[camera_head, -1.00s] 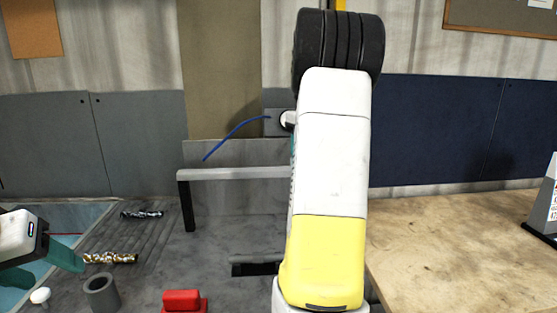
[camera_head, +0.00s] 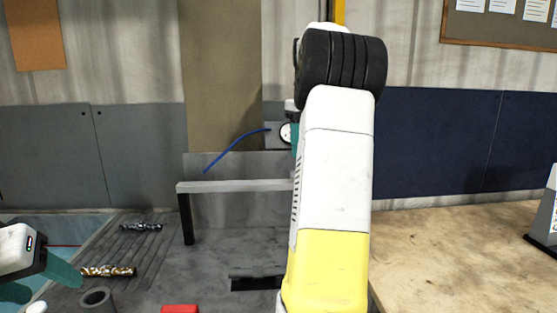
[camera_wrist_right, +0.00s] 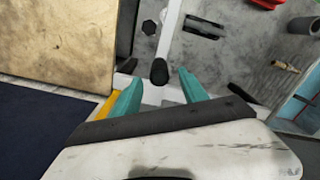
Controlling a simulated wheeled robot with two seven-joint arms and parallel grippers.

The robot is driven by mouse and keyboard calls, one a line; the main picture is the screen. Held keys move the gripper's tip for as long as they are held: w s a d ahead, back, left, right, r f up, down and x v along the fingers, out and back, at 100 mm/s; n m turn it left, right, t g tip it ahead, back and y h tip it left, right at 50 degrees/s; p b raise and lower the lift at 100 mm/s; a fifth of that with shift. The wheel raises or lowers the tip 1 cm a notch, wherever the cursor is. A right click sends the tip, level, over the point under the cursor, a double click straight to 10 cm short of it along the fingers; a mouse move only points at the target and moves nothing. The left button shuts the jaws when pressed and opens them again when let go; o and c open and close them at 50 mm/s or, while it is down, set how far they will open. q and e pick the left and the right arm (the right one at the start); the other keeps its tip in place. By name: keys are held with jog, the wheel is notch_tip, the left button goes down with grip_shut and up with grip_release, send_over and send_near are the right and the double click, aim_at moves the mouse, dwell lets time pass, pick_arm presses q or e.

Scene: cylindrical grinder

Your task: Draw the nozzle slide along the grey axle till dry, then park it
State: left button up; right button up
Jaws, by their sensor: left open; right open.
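A grey horizontal bar (camera_head: 235,186), likely the axle, stands on a black post in the head view; its right end goes behind my right arm. The nozzle slide cannot be made out for sure. In the right wrist view, a pale bar (camera_wrist_right: 169,30) ends in a black rounded tip (camera_wrist_right: 159,71). This tip lies ahead of and between the teal fingers of my right gripper (camera_wrist_right: 158,94), which are apart, with nothing seen clamped. My left gripper (camera_head: 40,281) is open at the far left, near a drill bit.
Drill bits (camera_head: 108,271) lie on the dark surface, with a grey cup (camera_head: 97,299) and a red block (camera_head: 180,309) in front. The wooden table (camera_head: 460,265) at right is mostly clear.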

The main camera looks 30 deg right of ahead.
jog(key=shift+d+r, duration=0.1)
jog(key=shift+r, duration=0.4)
notch_tip(320, 180, down, 8)
jog(key=shift+r, duration=0.15)
jog(key=shift+c, duration=0.2)
grip_shut()
jog(key=shift+r, duration=0.1)
dwell(1.3)
